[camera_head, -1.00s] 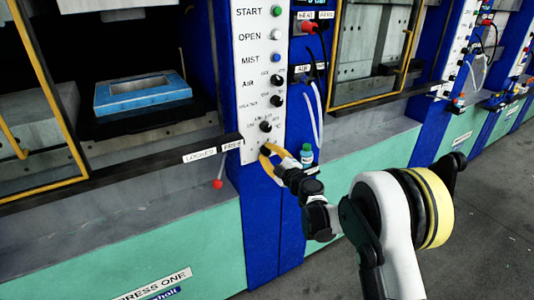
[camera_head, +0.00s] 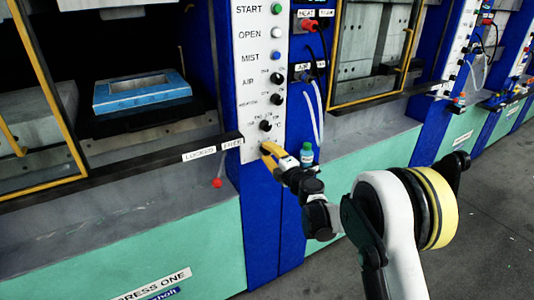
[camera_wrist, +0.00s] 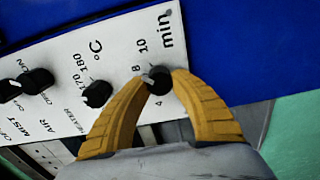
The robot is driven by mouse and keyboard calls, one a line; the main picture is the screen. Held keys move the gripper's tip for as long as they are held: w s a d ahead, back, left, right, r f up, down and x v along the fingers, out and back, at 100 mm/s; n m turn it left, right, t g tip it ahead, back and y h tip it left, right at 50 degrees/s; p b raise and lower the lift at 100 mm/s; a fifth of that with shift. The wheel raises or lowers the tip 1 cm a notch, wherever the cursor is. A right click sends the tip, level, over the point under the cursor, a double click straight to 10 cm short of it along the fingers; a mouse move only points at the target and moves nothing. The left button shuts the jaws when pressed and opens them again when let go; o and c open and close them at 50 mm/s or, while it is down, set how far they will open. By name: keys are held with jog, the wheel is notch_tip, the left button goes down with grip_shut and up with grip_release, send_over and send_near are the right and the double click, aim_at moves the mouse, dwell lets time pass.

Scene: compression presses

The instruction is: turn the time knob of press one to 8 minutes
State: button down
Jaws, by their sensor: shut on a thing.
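The time knob (camera_wrist: 158,83) of press one is a black dial beside the "min" scale on the white control panel (camera_wrist: 62,60). Its pale mark lies on the side toward the printed 8, but I cannot read the exact setting. My gripper (camera_wrist: 162,80) has its two yellow fingers shut on the knob, one on each side. In the head view my gripper (camera_head: 268,151) is at the bottom of the panel (camera_head: 250,100) and mostly hides the knob.
The temperature knob (camera_wrist: 97,94) is close beside the time knob. A dark rail (camera_head: 130,165) with "locked" and "free" labels and a red-tipped lever (camera_head: 217,183) are left of my gripper.

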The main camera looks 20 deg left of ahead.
jog(key=shift+n, duration=1.6)
jog(key=c, duration=1.1)
grip_release()
jog(key=v, duration=1.2)
